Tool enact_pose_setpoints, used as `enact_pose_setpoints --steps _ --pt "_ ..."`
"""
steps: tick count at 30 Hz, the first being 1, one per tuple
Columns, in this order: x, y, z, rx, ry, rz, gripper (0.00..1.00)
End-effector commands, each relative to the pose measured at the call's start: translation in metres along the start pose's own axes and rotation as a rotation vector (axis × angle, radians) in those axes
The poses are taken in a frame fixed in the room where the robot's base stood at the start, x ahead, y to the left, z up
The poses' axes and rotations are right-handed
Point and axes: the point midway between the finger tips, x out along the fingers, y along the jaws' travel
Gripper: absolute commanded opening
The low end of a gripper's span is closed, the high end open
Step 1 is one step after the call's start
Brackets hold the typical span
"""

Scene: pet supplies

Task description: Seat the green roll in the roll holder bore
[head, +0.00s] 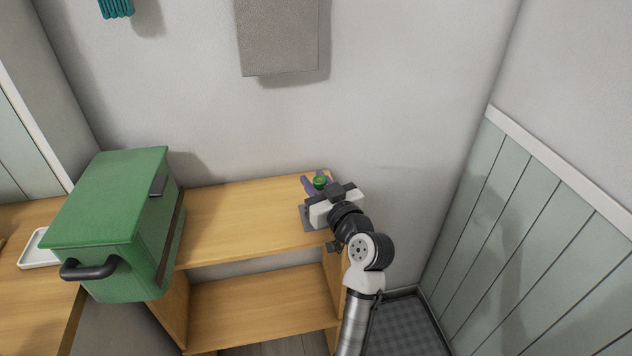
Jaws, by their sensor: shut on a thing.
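The green roll (320,182) shows as a small green round top at the far right of the wooden shelf. My gripper (320,187) is at the roll and shut on it, with purple parts on either side of it. A grey piece (306,217), perhaps part of the roll holder, shows at the left of my gripper on the shelf top. My gripper and wrist hide most of the roll and the bore, so I cannot tell whether the roll is in the bore.
A large green box (110,215) with a dark handle stands to the left. The wooden shelf top (235,215) between the box and my gripper is clear. A white tray (38,250) lies at the far left. A wall rises behind, and a panelled wall (540,220) stands at the right.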

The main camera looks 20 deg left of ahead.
Motion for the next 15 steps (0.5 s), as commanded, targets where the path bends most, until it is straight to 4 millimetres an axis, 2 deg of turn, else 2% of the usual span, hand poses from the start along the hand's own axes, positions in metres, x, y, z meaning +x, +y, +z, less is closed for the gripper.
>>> enact_pose_setpoints --steps 15 --pt "0.000 0.000 0.014 0.000 0.000 0.000 0.03"
